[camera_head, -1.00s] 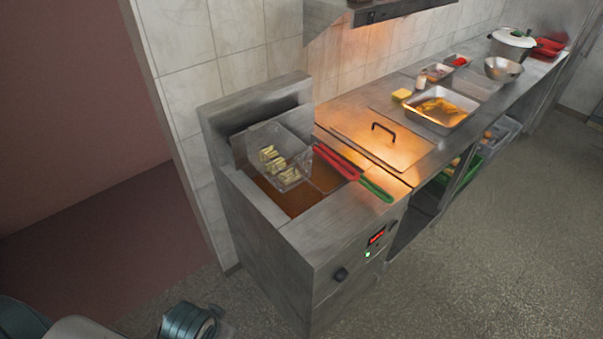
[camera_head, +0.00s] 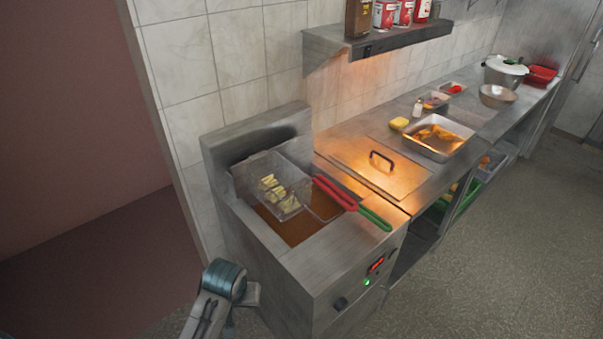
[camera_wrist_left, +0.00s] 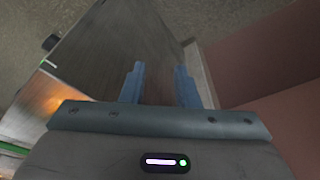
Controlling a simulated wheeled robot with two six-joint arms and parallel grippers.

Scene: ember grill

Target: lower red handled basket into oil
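The red-handled basket (camera_head: 272,188) hangs raised at the back of the fryer, with pale food pieces in its wire mesh. Its red handle (camera_head: 336,194) points right over the fryer's edge. Dark brown oil (camera_head: 285,227) shows in the vat below. A green handle (camera_head: 375,219) lies beside the red one, its basket mostly hidden. My left arm (camera_head: 224,281) is at the lower left of the head view, beside the fryer and apart from the basket. In the left wrist view my left gripper (camera_wrist_left: 160,84) has its two fingers apart with nothing between them. My right gripper is not seen.
The fryer cabinet (camera_head: 300,270) has a knob and a lit red display at its front. A lidded counter section (camera_head: 380,165), a tray of food (camera_head: 440,135) and bowls stand to the right. A shelf (camera_head: 375,40) overhangs the counter. The floor in front is clear.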

